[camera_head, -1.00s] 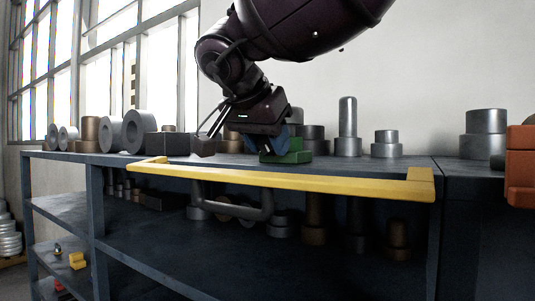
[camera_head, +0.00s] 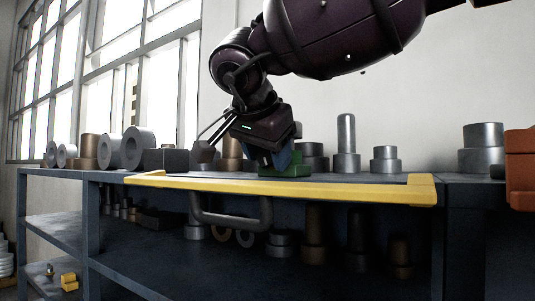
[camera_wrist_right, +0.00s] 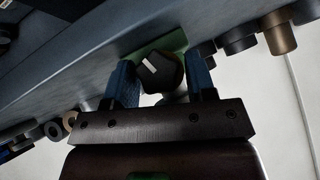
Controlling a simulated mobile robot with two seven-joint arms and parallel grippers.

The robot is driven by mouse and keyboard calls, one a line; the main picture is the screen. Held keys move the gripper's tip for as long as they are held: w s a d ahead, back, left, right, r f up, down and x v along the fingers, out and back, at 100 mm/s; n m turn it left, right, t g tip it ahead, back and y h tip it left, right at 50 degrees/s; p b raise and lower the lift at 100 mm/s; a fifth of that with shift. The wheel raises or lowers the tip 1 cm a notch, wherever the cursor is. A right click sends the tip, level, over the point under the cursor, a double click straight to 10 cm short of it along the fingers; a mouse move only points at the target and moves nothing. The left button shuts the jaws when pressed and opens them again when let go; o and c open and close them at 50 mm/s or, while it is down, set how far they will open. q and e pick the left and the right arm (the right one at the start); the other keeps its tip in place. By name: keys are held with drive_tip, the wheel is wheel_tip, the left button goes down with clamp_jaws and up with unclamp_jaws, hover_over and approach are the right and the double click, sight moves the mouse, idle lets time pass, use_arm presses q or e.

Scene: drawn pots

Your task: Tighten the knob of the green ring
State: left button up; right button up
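The green ring (camera_head: 290,170) sits on the shelf top near its front, partly hidden by my right gripper. It also shows as a green strip in the right wrist view (camera_wrist_right: 168,42). Its black knob (camera_wrist_right: 160,72) bears a slanted white mark and lies between the fingers in that view. My right gripper (camera_wrist_right: 161,80) has its two blue fingers spread on either side of the knob. The gaps look narrow, and I cannot tell whether either finger touches it. In the head view the right gripper (camera_head: 272,158) is tilted over the ring and hides the knob. My left gripper is not in view.
A yellow-edged rail (camera_head: 290,188) with a grey handle (camera_head: 232,220) runs along the shelf front. Grey cylinders (camera_head: 346,145), rings (camera_head: 138,146) and a dark block (camera_head: 166,159) stand around the green ring. An orange object (camera_head: 520,168) is at the far right.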

drive_tip(key=v, duration=1.1)
drive_tip(key=shift+f, duration=0.1)
